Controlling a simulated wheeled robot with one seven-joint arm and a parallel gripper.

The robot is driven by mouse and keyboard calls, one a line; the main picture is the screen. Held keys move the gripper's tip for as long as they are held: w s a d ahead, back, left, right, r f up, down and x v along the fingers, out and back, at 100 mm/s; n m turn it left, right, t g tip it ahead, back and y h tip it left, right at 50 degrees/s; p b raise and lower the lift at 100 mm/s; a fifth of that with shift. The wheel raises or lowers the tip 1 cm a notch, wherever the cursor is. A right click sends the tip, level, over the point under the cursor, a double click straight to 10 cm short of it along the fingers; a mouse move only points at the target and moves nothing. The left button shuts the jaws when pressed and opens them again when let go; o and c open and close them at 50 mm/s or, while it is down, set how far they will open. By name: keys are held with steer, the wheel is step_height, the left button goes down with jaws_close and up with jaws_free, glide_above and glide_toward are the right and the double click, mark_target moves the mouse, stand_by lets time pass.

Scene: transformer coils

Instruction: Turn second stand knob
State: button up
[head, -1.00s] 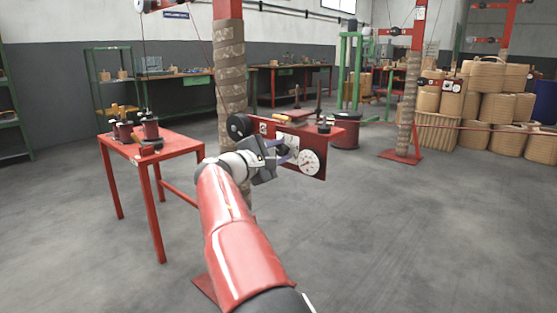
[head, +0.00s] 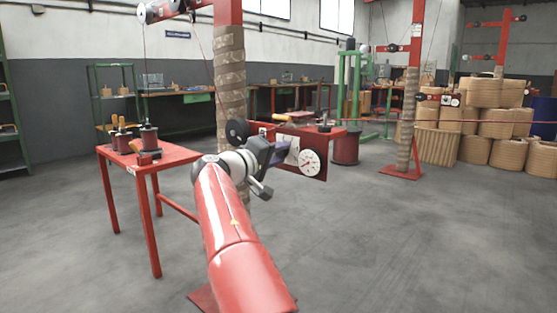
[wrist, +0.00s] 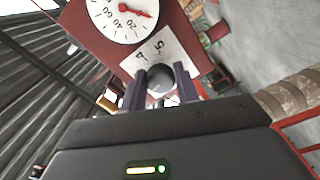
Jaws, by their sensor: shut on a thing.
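The stand has a wrapped post (head: 229,85) and a red panel (head: 318,140). On the panel are a round white dial (head: 309,163) and a white scale plate. The dial also shows in the wrist view (wrist: 122,14), its red pointer near the 0 end. In the wrist view, a grey round knob (wrist: 160,80) stands out in front of the plate (wrist: 150,52), which bears 4 and 5. My gripper (wrist: 160,76) has one finger on each side of the knob and is shut on it. In the head view, my gripper (head: 281,153) hides the knob.
A red table (head: 180,155) with coils and tools stands to the left. Behind the panel is a dark red drum (head: 346,146). Another red stand (head: 408,130) and stacked tan coils (head: 490,110) are at the right. The grey floor in front is clear.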

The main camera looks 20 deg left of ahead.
steer(key=m, duration=0.1)
steer(key=m+b, duration=0.1)
steer(key=m, duration=0.1)
steer(key=shift+f+m, duration=0.25)
steer(key=shift+m, duration=0.05)
steer(key=shift+m+b, duration=0.35)
steer(key=shift+m, duration=1.35)
steer(key=o, duration=0.9)
steer(key=shift+r, duration=0.1)
steer(key=shift+o, duration=0.2)
steer(key=b+v, duration=0.1)
steer(key=v, duration=0.6)
steer(key=shift+s+a, duration=0.2)
steer(key=shift+s, duration=0.15)
